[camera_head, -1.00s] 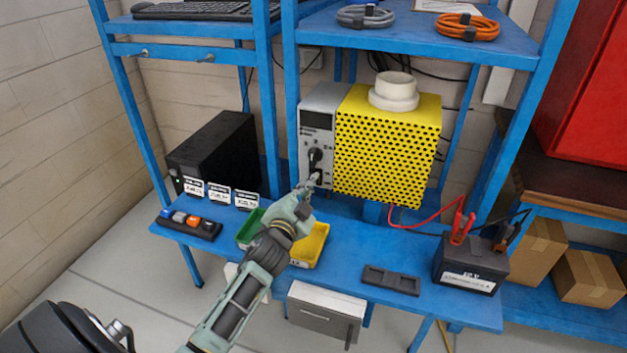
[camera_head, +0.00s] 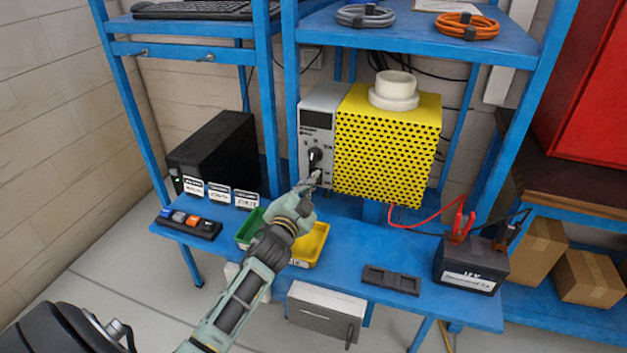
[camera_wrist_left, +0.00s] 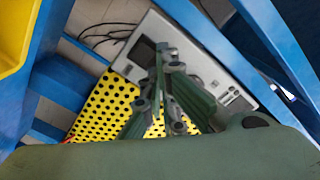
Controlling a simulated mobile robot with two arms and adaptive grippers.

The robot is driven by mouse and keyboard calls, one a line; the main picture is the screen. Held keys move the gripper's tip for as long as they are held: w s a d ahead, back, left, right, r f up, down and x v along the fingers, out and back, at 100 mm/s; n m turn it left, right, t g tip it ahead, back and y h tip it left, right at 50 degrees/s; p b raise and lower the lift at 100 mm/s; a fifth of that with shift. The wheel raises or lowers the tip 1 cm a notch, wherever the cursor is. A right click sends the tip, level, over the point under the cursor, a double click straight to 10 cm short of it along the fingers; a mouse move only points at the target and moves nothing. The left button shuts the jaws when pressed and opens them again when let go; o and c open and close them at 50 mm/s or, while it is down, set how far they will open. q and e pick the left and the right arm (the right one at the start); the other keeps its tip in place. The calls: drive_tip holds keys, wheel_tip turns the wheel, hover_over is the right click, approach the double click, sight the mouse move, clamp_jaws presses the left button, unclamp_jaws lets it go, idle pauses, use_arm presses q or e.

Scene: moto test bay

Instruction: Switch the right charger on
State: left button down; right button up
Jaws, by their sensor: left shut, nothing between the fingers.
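The charger on the blue bench has a grey front panel (camera_head: 317,119) with a dark display and a black rotary knob (camera_head: 315,157), beside a yellow perforated housing (camera_head: 385,145). The grey panel also shows tilted in the left wrist view (camera_wrist_left: 205,62), with the yellow mesh (camera_wrist_left: 103,103) next to it. My left gripper (camera_head: 314,179) is shut and empty, its tips at the lower part of the panel, just below the knob. Contact cannot be told. In the wrist view the fingers (camera_wrist_left: 162,62) cover part of the panel, and the switch is not clear. My right gripper is not in view.
A black box (camera_head: 215,150) with a green light stands left. Green and yellow bins (camera_head: 313,243) lie under my left arm. A black battery (camera_head: 470,262) with red and black clamps is at the right. Blue shelf posts (camera_head: 291,100) flank the charger.

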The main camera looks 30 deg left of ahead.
use_arm(q)
drive_tip(key=shift+w+a, duration=0.15)
drive_tip(key=shift+w, duration=0.7)
drive_tip(key=shift+w+a, duration=0.1)
drive_tip(key=shift+w, duration=0.1)
drive_tip(key=p+v, duration=0.2)
drive_tip(key=v, duration=0.7)
idle(0.6)
drive_tip(key=shift+s, duration=0.1)
idle(0.4)
